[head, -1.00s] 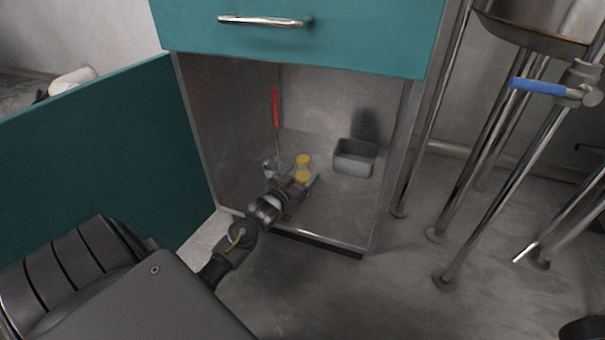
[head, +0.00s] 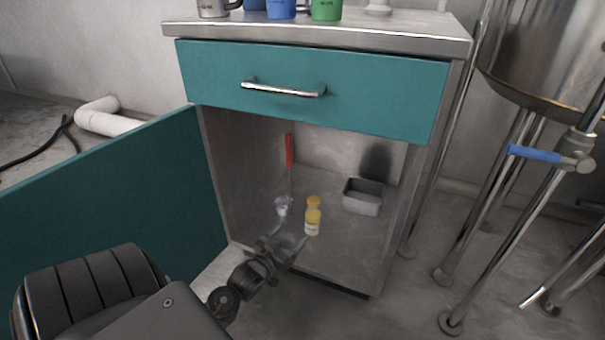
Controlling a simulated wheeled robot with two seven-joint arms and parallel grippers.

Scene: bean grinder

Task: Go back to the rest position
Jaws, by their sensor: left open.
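My left gripper (head: 287,238) is open and empty at the front of the open lower cabinet. Its fingers are just in front of a yellow-capped bottle (head: 313,217), which stands upright on the cabinet floor to the right of the fingertips. Whether they touch cannot be told. My left arm comes in from the lower left. My right gripper is not in view.
The teal cabinet door (head: 120,195) stands open on the left, close to my arm. Inside are a grey metal tin (head: 362,196) and a red-handled tool (head: 289,152). A teal drawer (head: 310,85) is shut above. Steel legs (head: 500,190) stand on the right.

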